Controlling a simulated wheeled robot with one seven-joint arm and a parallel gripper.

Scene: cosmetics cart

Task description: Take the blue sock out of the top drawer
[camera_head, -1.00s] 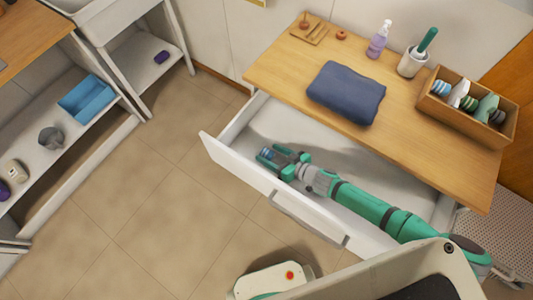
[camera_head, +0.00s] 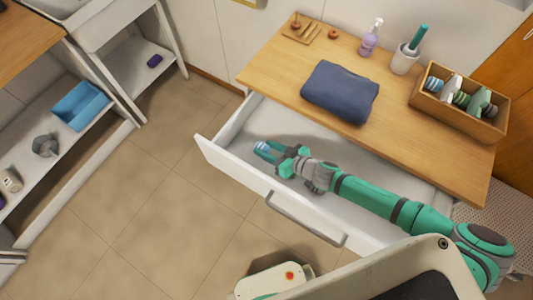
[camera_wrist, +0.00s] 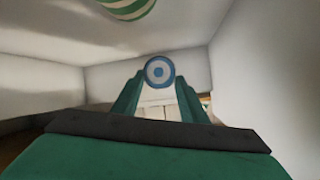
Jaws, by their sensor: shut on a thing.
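The top drawer (camera_head: 232,175) is pulled open below the wooden top. My gripper (camera_head: 272,153) is inside it, near its left end, shut on the blue sock (camera_head: 262,148). The sock is a small roll with blue and white bands. In the wrist view it shows end-on as blue and white rings (camera_wrist: 159,71), between the tips of my two green fingers. I cannot tell whether it touches the drawer floor. A green-and-white striped roll (camera_wrist: 128,8) shows at the top edge of the wrist view; I cannot make it out in the head view.
A folded dark blue cloth (camera_head: 340,91), a pump bottle (camera_head: 369,40), a cup with a green-handled brush (camera_head: 404,60) and a wooden box of rolled socks (camera_head: 480,126) stand on the wooden top (camera_head: 275,68). A shelf unit (camera_head: 98,112) stands at the left. The floor between is clear.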

